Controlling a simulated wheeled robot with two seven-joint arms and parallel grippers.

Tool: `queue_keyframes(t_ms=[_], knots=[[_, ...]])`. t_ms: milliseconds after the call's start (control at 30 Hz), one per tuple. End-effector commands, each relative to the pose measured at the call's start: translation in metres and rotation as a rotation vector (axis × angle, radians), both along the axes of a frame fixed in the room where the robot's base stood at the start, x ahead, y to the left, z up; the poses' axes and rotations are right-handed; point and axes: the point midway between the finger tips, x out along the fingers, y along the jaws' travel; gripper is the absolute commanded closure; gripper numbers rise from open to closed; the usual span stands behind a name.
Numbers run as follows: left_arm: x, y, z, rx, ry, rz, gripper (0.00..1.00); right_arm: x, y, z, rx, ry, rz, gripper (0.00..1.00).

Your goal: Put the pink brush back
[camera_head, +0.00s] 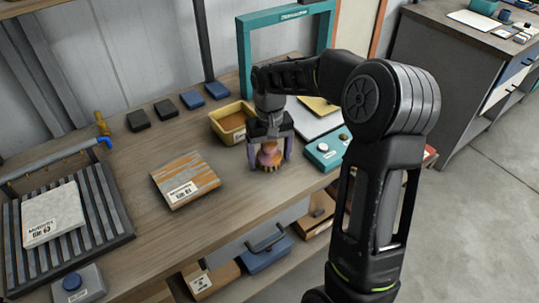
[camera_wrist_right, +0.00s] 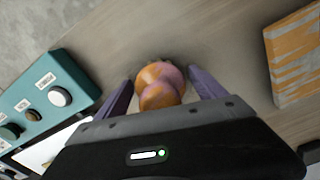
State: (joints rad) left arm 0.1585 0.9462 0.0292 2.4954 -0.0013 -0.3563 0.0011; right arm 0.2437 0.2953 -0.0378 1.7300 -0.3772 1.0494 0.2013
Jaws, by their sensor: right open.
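The pink brush (camera_head: 269,158), a rounded pink and orange handle over a tan bristled base, stands upright on the wooden bench near its front edge. My right gripper (camera_head: 269,148) points down over it, with one purple finger on each side. In the right wrist view the brush handle (camera_wrist_right: 158,88) sits between the open fingers, with a gap visible on both sides. The lower part of the brush is partly hidden in the wrist view. My left gripper is not in view.
A yellow bin (camera_head: 229,121) stands just behind left of the gripper. A teal button box (camera_head: 327,155) is close on the right. A painted sample tile (camera_head: 187,180) lies to the left; a slatted rack (camera_head: 105,215) is farther left. A teal frame (camera_head: 246,60) rises behind.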

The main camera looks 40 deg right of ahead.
Motion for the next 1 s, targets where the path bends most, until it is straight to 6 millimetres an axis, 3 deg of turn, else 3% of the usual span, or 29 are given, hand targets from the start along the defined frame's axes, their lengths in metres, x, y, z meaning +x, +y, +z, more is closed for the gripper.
queue_keyframes(t_ms=[267, 700, 1000], knots=[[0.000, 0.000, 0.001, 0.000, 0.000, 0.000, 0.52, 0.001, 0.000, 0.021, -0.001, -0.004, 0.000, 0.20], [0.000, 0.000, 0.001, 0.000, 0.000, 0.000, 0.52, 0.001, 0.000, 0.107, -0.001, -0.004, 0.001, 0.20], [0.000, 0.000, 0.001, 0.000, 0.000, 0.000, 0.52, 0.000, 0.000, 0.124, 0.000, 0.000, 0.000, 0.20]])
